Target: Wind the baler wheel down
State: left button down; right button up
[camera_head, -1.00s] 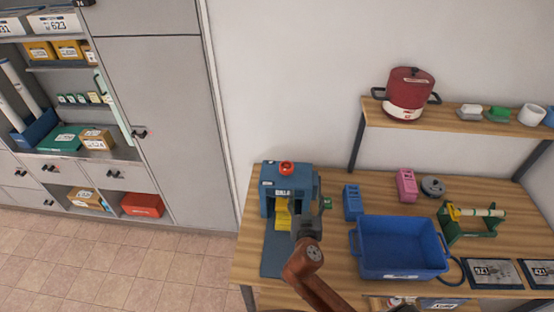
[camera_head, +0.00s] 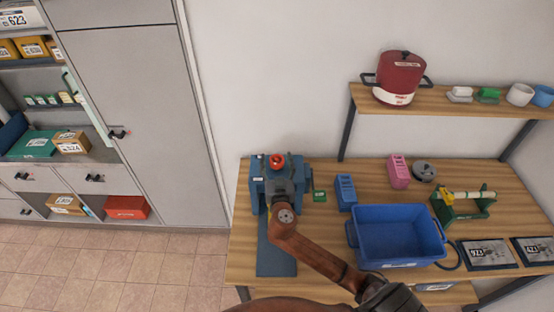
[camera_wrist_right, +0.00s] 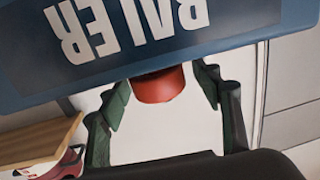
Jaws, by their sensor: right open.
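The blue baler (camera_head: 257,188) stands at the left end of the wooden table. Its red wheel (camera_head: 276,160) sits on top. My right gripper (camera_head: 279,174) is at the front of the baler's top, close to the wheel; its fingertips are hard to make out there. In the right wrist view, the baler's lettered face (camera_wrist_right: 225,30) appears upside down. The red wheel (camera_wrist_right: 158,88) lies between the two open fingers of the right gripper (camera_wrist_right: 163,84), with a small gap on each side. The arm hides the baler's opening. My left gripper is out of view.
A small green item (camera_head: 319,196) and a blue box (camera_head: 345,192) stand right of the baler. A large blue bin (camera_head: 400,262) is further right. A shelf (camera_head: 440,104) carries a red pot (camera_head: 400,78). Free wall lies behind the baler.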

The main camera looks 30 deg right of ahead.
jog(key=shift+w, duration=0.1)
jog(key=shift+d, duration=0.1)
jog(key=c, duration=1.2)
jog(key=shift+f+h+b, duration=0.15)
jog(key=shift+h+b, duration=0.15)
jog(key=shift+b, duration=0.2)
jog(key=m+g+h+b, duration=0.5)
jog(key=b, duration=0.4)
jog(key=shift+f+h, duration=0.1)
jog(key=shift+h, duration=0.2)
jog(key=shift+m+g+h+b, duration=0.4)
jog(key=shift+m+g+b, duration=0.2)
jog(key=shift+g+b, duration=0.1)
jog(key=shift+r, duration=0.25)
